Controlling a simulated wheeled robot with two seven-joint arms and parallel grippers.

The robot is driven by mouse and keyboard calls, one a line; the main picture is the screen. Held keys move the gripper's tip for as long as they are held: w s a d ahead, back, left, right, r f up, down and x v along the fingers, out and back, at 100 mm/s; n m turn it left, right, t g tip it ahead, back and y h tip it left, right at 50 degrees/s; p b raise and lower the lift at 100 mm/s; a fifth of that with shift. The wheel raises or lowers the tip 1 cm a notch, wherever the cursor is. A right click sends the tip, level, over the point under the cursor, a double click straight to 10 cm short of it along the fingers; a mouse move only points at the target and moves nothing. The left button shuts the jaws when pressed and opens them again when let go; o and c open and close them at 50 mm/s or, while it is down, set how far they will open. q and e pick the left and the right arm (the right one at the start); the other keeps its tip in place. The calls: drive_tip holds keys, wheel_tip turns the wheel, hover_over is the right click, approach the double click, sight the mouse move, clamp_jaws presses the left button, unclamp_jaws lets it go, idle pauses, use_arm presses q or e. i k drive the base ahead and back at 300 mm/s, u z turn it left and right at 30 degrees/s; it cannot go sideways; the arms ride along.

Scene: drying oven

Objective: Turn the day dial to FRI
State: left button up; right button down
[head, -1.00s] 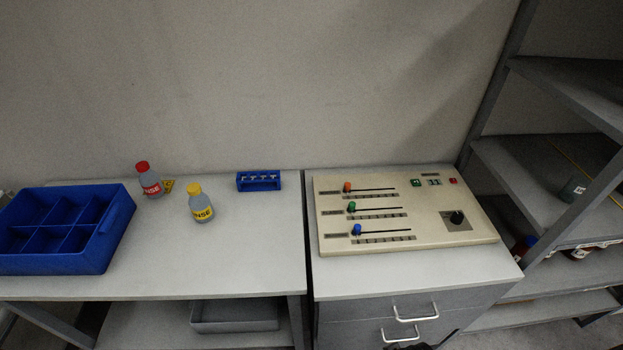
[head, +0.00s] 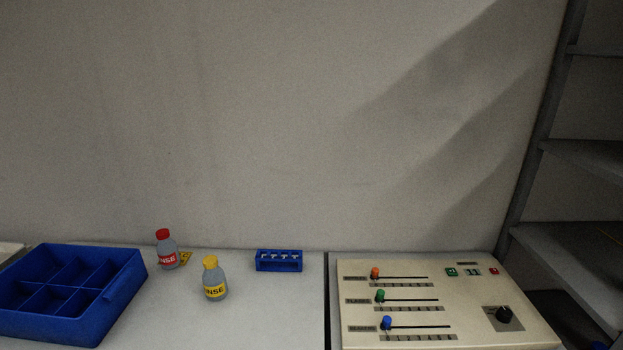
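A beige control panel (head: 461,312) lies on the cabinet top at the lower right of the head view. A round black dial (head: 504,314) sits on a dark plate at its right side. The markings around the dial are too small to read, so its setting cannot be told. Three sliders with an orange knob (head: 376,273), a green knob (head: 380,296) and a blue knob (head: 387,322) stand at the left ends of their slots. Neither of my grippers is in view.
A blue compartment tray (head: 122,290), a red-capped bottle (head: 167,252), a yellow-capped bottle (head: 214,280) and a small blue rack (head: 279,262) stand on the left table. Grey shelves (head: 570,247) rise at the right. Table space between the yellow-capped bottle and the panel is clear.

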sight(504, 314)
drive_tip(key=z, duration=3.6)
drive_tip(key=k, duration=0.9)
drive_tip(key=u, duration=1)
drive_tip(key=i, duration=0.5)
